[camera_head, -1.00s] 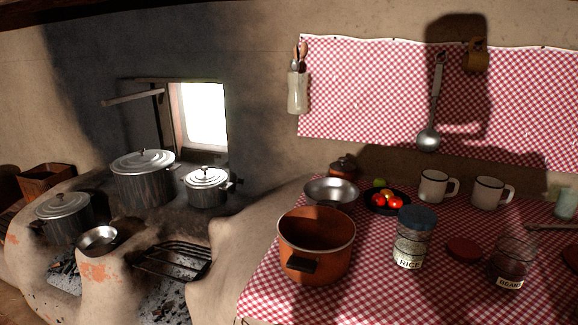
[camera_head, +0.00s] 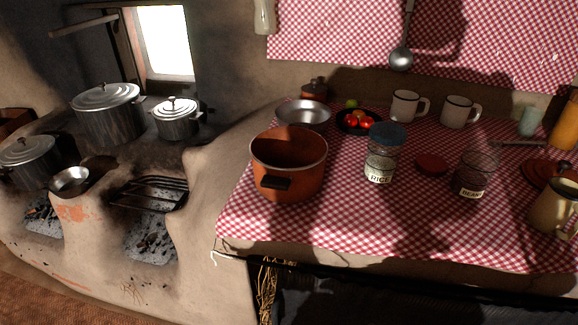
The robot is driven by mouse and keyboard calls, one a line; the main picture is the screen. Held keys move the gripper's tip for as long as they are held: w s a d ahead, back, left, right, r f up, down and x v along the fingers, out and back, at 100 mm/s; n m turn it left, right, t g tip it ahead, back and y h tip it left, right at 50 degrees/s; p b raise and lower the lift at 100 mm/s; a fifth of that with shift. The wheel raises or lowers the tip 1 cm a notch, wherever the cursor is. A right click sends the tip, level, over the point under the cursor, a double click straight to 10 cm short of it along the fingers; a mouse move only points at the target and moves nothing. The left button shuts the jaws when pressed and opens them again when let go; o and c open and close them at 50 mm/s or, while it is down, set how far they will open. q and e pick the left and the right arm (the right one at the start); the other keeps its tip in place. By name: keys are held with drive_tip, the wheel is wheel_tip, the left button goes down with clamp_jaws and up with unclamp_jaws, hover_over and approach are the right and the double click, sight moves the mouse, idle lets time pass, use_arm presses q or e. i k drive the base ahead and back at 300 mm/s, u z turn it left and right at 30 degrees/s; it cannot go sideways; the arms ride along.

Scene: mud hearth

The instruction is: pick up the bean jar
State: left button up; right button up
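The bean jar (camera_head: 473,174) is a clear glass jar with a pale "BEANS" label, standing upright without a lid on the red-checked tablecloth at the right. The rice jar (camera_head: 383,157), with a blue lid, stands further left. Neither of my grippers shows in the head view, so I cannot see whether they hold anything.
An orange pot (camera_head: 289,160) stands left of the rice jar. A cream pitcher (camera_head: 556,207) stands right of the bean jar. White mugs (camera_head: 405,105) and a bowl of tomatoes (camera_head: 345,125) are behind. The cloth (camera_head: 420,225) in front of the jars is free.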

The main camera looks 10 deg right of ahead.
sight(479, 161)
drive_tip(key=z, duration=1.35)
